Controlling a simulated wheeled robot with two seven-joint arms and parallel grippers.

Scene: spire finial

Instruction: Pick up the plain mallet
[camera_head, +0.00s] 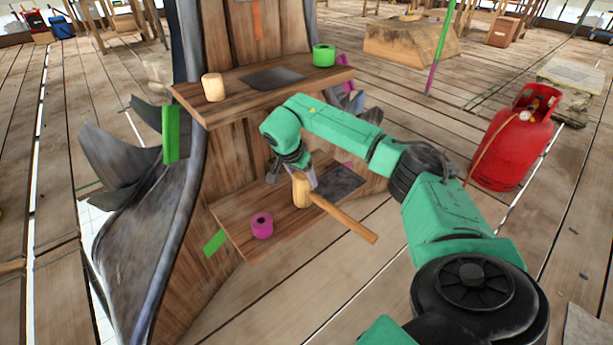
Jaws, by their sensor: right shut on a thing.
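The plain mallet has a pale wooden head (300,190) and a tan handle (345,219). It is at the lower shelf (243,225), with the handle pointing toward the lower right, past the shelf's front edge. My right gripper (305,177) reaches down from above and is shut on the mallet near its head. The fingertips are partly hidden, and I cannot tell whether the mallet still touches the shelf. My left gripper is not in view.
A magenta roll (262,226) and a dark mat (340,182) are on the lower shelf. The upper shelf (225,106) holds a tan cylinder (212,87), a dark mat (272,78) and a green roll (324,55). A red gas cylinder (510,145) stands at right.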

